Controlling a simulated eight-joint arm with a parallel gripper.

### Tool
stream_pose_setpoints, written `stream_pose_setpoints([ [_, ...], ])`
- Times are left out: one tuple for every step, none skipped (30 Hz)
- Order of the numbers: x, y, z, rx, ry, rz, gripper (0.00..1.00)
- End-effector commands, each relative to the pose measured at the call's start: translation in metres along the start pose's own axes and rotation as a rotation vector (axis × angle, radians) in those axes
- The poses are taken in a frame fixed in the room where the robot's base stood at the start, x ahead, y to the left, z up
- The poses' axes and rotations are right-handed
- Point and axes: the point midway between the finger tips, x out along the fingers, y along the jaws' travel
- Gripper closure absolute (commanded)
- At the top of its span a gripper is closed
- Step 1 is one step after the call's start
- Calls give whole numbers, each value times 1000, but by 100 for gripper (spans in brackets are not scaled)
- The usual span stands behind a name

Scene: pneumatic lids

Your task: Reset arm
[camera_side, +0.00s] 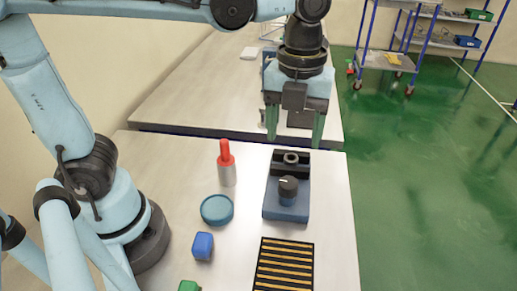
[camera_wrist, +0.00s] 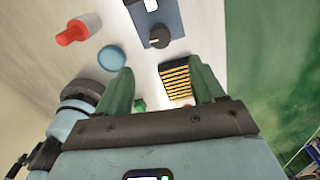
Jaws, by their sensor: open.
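My gripper (camera_side: 295,126) hangs in the air at the far end of the near table, beyond and above the blue fixture (camera_side: 287,207) with a dark knob (camera_side: 288,187) on it. Its two green fingers are apart with nothing between them; they also show in the wrist view (camera_wrist: 161,88). A round blue lid (camera_side: 217,209) lies flat on the table in front of the cylinder.
A blue block (camera_side: 202,246), a green block (camera_side: 188,286) and a black-and-yellow slotted tray (camera_side: 283,266) are on the near table (camera_side: 330,230). A second table (camera_side: 190,95) stands behind. Shelving (camera_side: 420,35) is at the back right above green floor.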

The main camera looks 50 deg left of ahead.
Motion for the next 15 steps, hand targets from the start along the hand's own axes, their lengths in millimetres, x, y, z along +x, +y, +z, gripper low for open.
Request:
stream_pose_setpoints([
  [0,0,0,0,0,0,32],
  [0,0,0,0,0,0,32],
  [0,0,0,-1,0,0,32],
  [0,0,0,-6,-1,-1,32],
  [0,1,1,-16,-2,-4,32],
  [1,2,2,-41,-5,-9,32],
  [1,4,2,-70,-9,-15,32],
  [2,6,4,-109,-13,-23,32],
  [3,8,6,-176,-21,-39,32],
  [4,11,8,-237,-27,-52,32],
  [5,15,10,-307,-33,-69,32],
  [7,19,13,-408,-41,-94,32],
  [9,23,15,-491,-47,-114,32],
  [10,26,17,-575,-51,-137,32],
  [12,31,21,-688,-55,-168,32],
])
